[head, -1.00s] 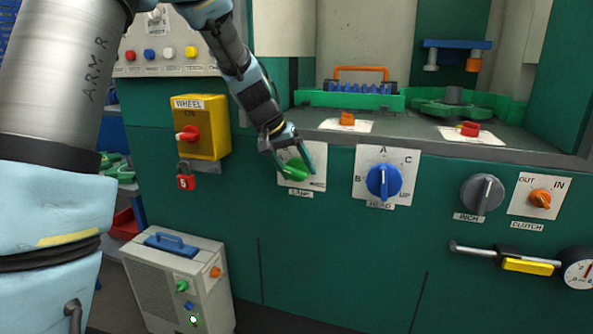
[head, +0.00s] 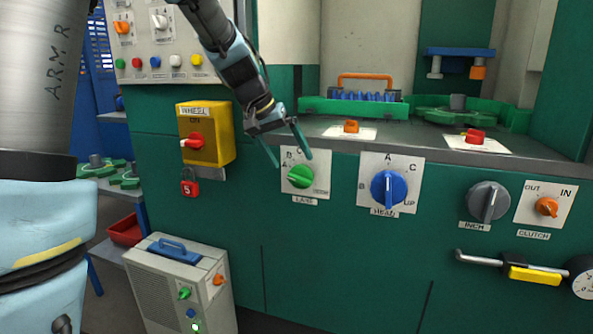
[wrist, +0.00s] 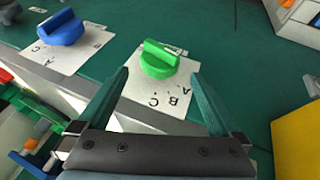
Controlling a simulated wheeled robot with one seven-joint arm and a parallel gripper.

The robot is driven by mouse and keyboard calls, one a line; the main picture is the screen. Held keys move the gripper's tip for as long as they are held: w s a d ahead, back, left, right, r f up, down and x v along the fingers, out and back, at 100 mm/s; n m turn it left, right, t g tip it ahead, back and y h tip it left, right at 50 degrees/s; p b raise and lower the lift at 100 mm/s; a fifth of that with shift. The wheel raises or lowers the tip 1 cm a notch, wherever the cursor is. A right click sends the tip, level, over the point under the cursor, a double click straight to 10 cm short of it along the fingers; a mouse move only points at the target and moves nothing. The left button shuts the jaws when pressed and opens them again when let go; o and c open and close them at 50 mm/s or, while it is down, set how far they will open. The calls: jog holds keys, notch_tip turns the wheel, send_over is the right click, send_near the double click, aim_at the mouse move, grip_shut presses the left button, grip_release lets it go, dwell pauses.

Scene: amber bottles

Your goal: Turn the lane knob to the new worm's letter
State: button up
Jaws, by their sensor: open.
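The green lane knob (head: 301,177) sits on a white plate (head: 321,170) marked A, B and C, above a label reading LANE. Its raised grip lies nearly level in the head view, with one end toward the A side; the exact pointing is hard to tell. My gripper (head: 291,157) is open and empty, its fingertips just above and in front of the knob, apart from it. In the wrist view the knob (wrist: 158,60) shows beyond and between the open fingers (wrist: 160,76), with the letters upside down. No worm is clearly identifiable.
The blue HEAD knob (head: 389,187) is close on the right, with the grey INCH knob (head: 488,202) farther right. The yellow WHEEL box (head: 207,133) juts out at left, a red padlock (head: 190,187) below it. A ledge lies above the knobs.

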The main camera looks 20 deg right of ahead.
jog(key=v, duration=0.3)
jog(key=shift+a+r, duration=0.15)
jog(key=shift+r, duration=0.1)
jog(key=s+a+f+n+y+p, duration=0.2)
jog(key=s+a+p, duration=0.1)
jog(key=a, duration=0.7)
jog(key=s+a+f+n+y+p, duration=0.2)
jog(key=s+a+p, duration=0.1)
jog(key=a, duration=0.8)
jog(key=s+a+f+n+y+p, duration=0.1)
jog(key=s+a+f+n+p, duration=0.1)
jog(key=a, duration=0.8)
jog(key=s+p, duration=0.1)
jog(key=s, duration=0.1)
jog(key=shift+s+a+f+n+t+y, duration=0.2)
jog(key=shift+s+n+t+y, duration=0.1)
jog(key=shift+t+y, duration=0.1)
